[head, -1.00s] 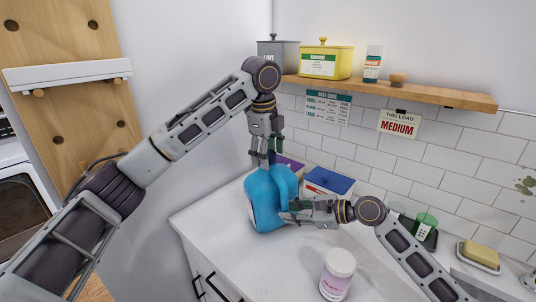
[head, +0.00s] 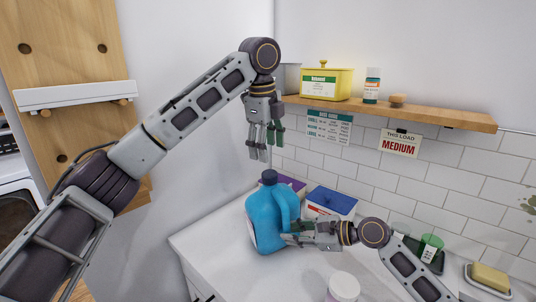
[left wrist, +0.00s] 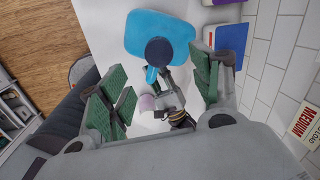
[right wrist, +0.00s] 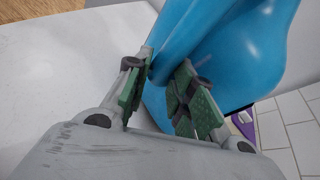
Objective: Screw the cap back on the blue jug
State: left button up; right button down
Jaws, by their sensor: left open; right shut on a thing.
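The blue jug (head: 262,225) stands upright on the white counter. A dark cap (head: 269,176) sits on its neck; whether it is screwed tight I cannot tell. My left gripper (head: 262,155) is open and empty, apart from the cap and just above it. In the left wrist view the cap (left wrist: 158,51) lies beyond the spread fingers, over the jug (left wrist: 190,28). My right gripper (head: 292,238) is shut on the jug at its handle side. The right wrist view shows the jug (right wrist: 235,55) held between the green-padded fingers (right wrist: 158,92).
A blue-and-white box (head: 330,203) and a purple box (head: 294,185) stand behind the jug. A white-lidded jar (head: 343,286) stands on the counter in front. A wooden shelf (head: 430,112) with a yellow tin (head: 326,84) hangs above.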

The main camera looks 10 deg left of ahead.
pick_arm(q)
jog(key=shift+s+a+r, duration=0.1)
jog(key=shift+s+r, duration=0.1)
jog(key=shift+r, duration=1.1)
pick_arm(e)
jog(key=c, duration=1.1)
grip_release()
jog(key=shift+c, duration=0.2)
jog(key=shift+d, duration=0.1)
jog(key=v, duration=1.2)
pick_arm(q)
jog(key=shift+s, duration=0.15)
pick_arm(e)
jog(key=shift+s, duration=0.15)
